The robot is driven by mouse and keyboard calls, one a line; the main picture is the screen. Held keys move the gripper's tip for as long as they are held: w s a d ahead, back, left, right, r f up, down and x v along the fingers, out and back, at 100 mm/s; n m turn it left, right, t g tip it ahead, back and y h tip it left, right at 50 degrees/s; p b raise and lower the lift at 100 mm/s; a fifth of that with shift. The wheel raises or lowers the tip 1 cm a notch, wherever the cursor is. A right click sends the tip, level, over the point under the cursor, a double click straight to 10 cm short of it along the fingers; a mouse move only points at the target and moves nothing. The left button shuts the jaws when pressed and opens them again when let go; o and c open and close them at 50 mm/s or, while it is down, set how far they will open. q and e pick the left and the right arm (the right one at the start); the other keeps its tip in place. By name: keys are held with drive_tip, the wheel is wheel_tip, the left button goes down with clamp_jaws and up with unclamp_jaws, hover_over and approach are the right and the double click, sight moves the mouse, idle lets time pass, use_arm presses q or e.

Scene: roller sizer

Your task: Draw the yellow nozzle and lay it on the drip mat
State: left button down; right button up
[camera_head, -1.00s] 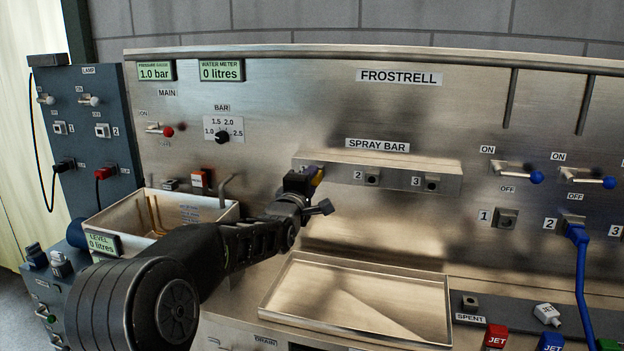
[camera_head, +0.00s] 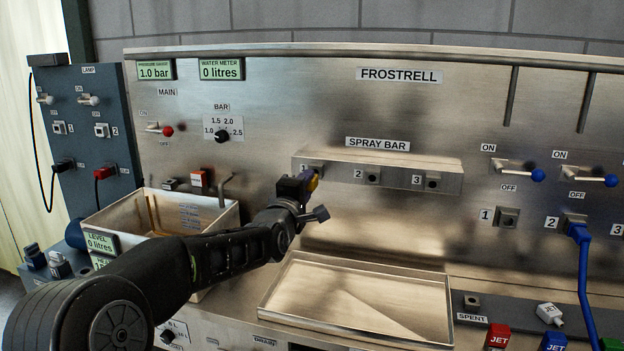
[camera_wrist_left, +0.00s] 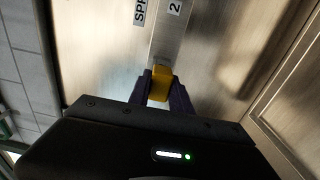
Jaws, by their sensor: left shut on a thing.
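My left gripper (camera_head: 307,182) is shut on the yellow nozzle (camera_head: 315,183) in front of the left end of the spray bar (camera_head: 400,172). The fingers hide most of the nozzle. The left wrist view also shows the yellow nozzle (camera_wrist_left: 160,83) between the two purple-dark fingertips (camera_wrist_left: 163,92). The bar's end lies just beyond it; I cannot tell whether the two still touch. A shallow rimmed steel tray (camera_head: 370,272), which looks like the drip mat, lies empty below the bar. My right gripper is not in view.
Sockets 2 (camera_head: 373,179) and 3 (camera_head: 433,182) on the bar are empty. A deep steel basin (camera_head: 215,225) stands at left. At right are the SPENT holder (camera_head: 472,301), a white nozzle (camera_head: 549,313), red (camera_head: 497,336) and blue JET blocks (camera_head: 552,342), and a blue hose (camera_head: 582,270).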

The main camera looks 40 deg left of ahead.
use_arm(q)
drive_tip(key=shift+v, duration=1.15)
drive_tip(key=d+f+m+h, duration=0.1)
drive_tip(key=d+f+h, duration=0.1)
drive_tip(key=d+f, duration=0.5)
drive_tip(key=s+d+f+m+h, duration=0.1)
drive_tip(key=d+f+h, duration=0.1)
drive_tip(key=d+f, duration=0.5)
drive_tip(key=s+d+f+m+t+h, duration=0.1)
drive_tip(key=d+f, duration=0.6)
drive_tip(key=d, duration=0.7)
drive_tip(key=shift+s+f+m+h, duration=0.3)
drive_tip(key=shift+m+h, duration=0.1)
drive_tip(key=shift+h, duration=0.1)
